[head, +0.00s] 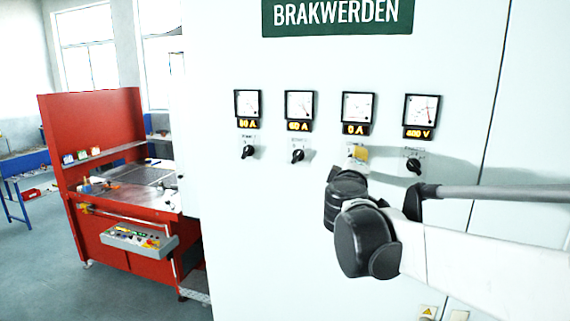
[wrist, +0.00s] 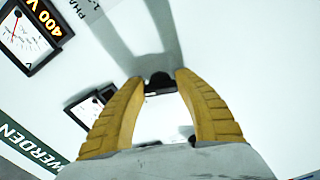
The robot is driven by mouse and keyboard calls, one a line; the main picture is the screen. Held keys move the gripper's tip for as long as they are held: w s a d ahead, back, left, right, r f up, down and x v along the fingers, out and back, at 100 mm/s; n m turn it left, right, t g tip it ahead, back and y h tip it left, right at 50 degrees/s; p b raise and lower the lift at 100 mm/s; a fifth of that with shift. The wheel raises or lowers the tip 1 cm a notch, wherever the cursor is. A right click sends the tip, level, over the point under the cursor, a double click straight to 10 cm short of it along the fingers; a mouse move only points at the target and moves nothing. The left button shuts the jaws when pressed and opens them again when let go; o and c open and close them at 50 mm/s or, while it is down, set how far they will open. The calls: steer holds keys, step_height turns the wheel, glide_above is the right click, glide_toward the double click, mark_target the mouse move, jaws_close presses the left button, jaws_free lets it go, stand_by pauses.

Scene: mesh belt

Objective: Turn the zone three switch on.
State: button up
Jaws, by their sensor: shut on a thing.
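The grey cabinet (head: 260,220) carries a row of four meters with a black rotary switch under each. The third meter (head: 358,107) reads 0 A. The zone three switch below it is hidden behind my gripper (head: 357,154) in the head view. In the wrist view its black knob (wrist: 159,82) sits between the yellow fingertips of my gripper (wrist: 160,77). The fingers are closed on the knob, one on each side. The knob's pointing direction cannot be made out.
The first switch (head: 248,152) and second switch (head: 297,156) are to the left, and the switch under the 400 V meter (head: 413,163) is close on the right. A red workstation (head: 110,180) stands at the left, with open floor before it.

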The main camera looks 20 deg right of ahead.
steer(key=shift+m, duration=1.1)
steer(key=o, duration=1.2)
steer(key=shift+w, duration=0.1)
steer(key=v, duration=1.2)
